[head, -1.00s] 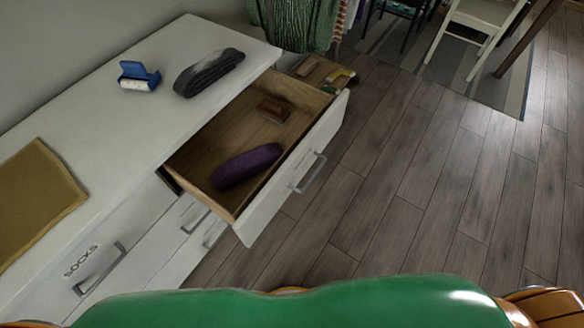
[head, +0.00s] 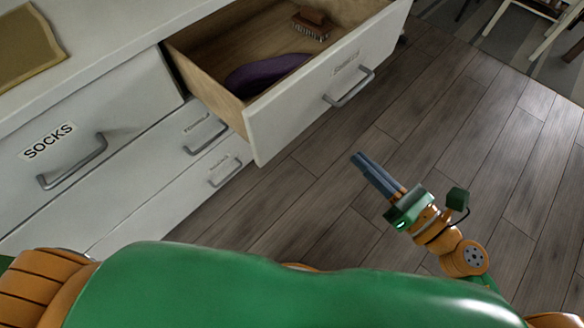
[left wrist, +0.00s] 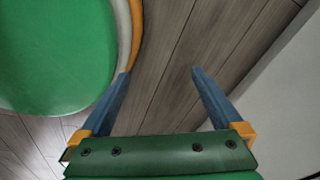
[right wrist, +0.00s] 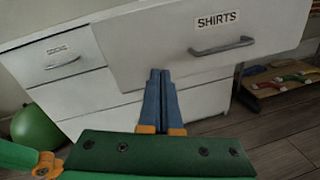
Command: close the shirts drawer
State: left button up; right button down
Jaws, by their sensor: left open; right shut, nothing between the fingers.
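The shirts drawer (head: 318,92) is pulled out from the white dresser in the head view. Its front and handle (head: 349,88) face right. Inside lie a purple rolled item (head: 262,75) and a brown brush (head: 311,24). The right wrist view shows the SHIRTS label (right wrist: 217,19) above the drawer handle (right wrist: 222,46). My right gripper (head: 366,163) is shut and empty, in front of and apart from the drawer front. My left gripper (left wrist: 158,72) is open and empty over the floor, beside a pale panel; it is not in the head view.
The socks drawer (head: 85,135) and two lower drawers to its right are shut. A mustard cloth (head: 28,45) lies on the dresser top. A low wooden rack (right wrist: 282,80) stands right of the dresser, a green ball (right wrist: 36,130) left. The floor before the drawer is clear.

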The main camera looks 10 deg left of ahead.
jog(key=s+a+r+n+g+y, duration=0.1)
jog(key=s+a+n+g+y, duration=0.15)
jog(key=n, duration=0.25)
jog(key=p, duration=0.5)
send_near(281, 119)
jog(key=shift+t+h, duration=0.35)
jog(key=x, duration=0.5)
jog(key=shift+a+r, duration=0.25)
jog(key=shift+a, duration=0.2)
jog(key=shift+w+a+f, duration=0.1)
jog(key=shift+w+a, duration=0.2)
jog(key=shift+a, duration=0.2)
pick_arm(q)
jog(key=shift+g, duration=0.3)
jog(key=s+d+r, duration=0.2)
jog(key=shift+s+d+r, duration=0.25)
jog(key=shift+r, duration=0.1)
jog(key=shift+a, duration=0.15)
